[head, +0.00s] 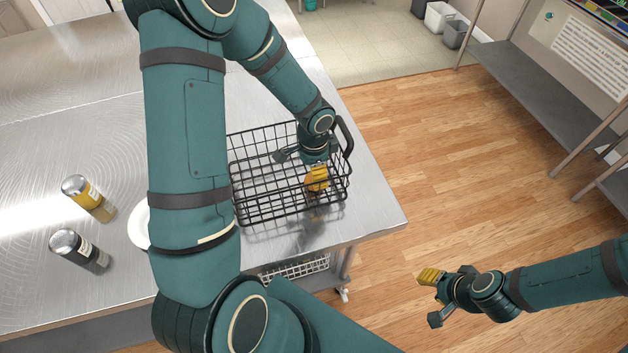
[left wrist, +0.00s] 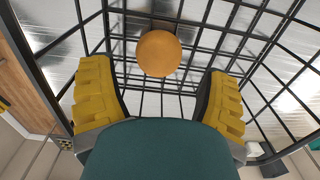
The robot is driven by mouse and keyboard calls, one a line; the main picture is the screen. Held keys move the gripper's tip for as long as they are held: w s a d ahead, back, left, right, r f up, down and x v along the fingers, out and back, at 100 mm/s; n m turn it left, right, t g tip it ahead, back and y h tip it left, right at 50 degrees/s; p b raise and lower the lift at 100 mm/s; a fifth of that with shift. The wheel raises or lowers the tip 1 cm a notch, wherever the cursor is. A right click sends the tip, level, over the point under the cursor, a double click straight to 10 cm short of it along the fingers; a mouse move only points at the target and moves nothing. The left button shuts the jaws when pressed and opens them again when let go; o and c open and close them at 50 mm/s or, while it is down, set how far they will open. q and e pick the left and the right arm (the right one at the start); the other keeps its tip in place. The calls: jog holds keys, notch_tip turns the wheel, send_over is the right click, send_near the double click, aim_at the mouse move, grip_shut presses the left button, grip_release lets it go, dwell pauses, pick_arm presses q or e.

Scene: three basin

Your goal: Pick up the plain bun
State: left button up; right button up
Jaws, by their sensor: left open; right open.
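The plain bun (left wrist: 159,53), round and golden-orange, is inside the black wire basket (left wrist: 205,52) in the left wrist view. It lies ahead of my left gripper (left wrist: 160,98), centred between the two yellow-padded fingers and apart from both. In the head view my left gripper (head: 302,168) reaches down into the right part of the basket (head: 258,216). It is open and empty. The bun cannot be made out clearly there, behind the gripper and wires. My right gripper (head: 435,298) is open and empty over the wooden floor at the lower right.
The basket stands near the right edge of the steel table (head: 375,200). A white plate (head: 138,228) is partly hidden by my left arm. Floor right of the table is clear.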

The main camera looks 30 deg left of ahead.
pick_arm(q)
notch_tip(320, 180, down, 4)
jog(key=shift+f, duration=0.2)
jog(key=shift+s, duration=0.1)
jog(key=c, duration=1.1)
jog(key=shift+o, duration=0.2)
